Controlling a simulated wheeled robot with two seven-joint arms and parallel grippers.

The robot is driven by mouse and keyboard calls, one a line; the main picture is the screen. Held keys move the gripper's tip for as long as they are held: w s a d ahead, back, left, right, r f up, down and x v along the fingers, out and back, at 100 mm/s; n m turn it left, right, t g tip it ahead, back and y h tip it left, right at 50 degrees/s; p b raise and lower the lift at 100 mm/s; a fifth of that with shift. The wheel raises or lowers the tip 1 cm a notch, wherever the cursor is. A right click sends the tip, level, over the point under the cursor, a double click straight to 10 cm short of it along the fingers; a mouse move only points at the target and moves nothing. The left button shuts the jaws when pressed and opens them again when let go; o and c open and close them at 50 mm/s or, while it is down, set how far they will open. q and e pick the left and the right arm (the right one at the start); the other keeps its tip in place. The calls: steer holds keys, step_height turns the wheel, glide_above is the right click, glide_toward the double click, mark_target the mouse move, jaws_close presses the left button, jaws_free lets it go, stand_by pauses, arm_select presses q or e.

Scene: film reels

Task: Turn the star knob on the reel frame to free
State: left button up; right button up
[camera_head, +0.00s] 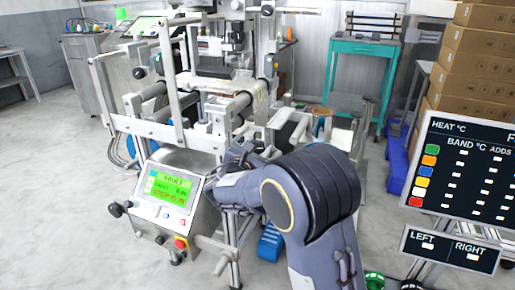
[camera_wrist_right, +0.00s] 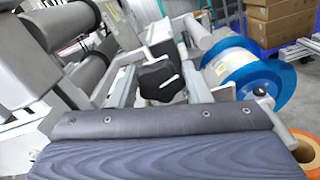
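The star knob (camera_wrist_right: 160,77) is black and lobed. It shows at the middle of the right wrist view, on the grey metal reel frame (camera_wrist_right: 155,32). My right gripper (camera_wrist_right: 164,92) has one grey finger on each side of the knob. Whether the fingers press on the knob or stand just apart from it, I cannot tell. In the head view my right arm (camera_head: 310,190) reaches in from the lower right to the machine, and its dark links hide most of the knob area. My left gripper is not in view.
A reel with blue flanges (camera_wrist_right: 245,75) sits to the right of the knob, and grey rollers (camera_wrist_right: 75,20) to the left. A control panel with a green screen (camera_head: 172,190) stands in front of the machine. A heat display (camera_head: 465,170) and stacked boxes (camera_head: 480,65) are at right.

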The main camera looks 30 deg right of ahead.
steer(key=c, duration=0.5)
steer(key=shift+r+p, duration=0.15)
steer(key=shift+p, duration=0.25)
steer(key=n+p, duration=0.4)
steer(key=p, duration=0.3)
steer(key=shift+r+n+p, duration=0.15)
steer(key=shift+n+p, duration=0.15)
steer(key=shift+n, duration=0.1)
steer(key=shift+f+n+p, duration=0.25)
steer(key=shift+n+p, duration=0.1)
steer(key=shift+n, duration=0.05)
steer(key=shift+f, duration=0.1)
steer(key=o, duration=1)
steer(key=shift+c, duration=0.2)
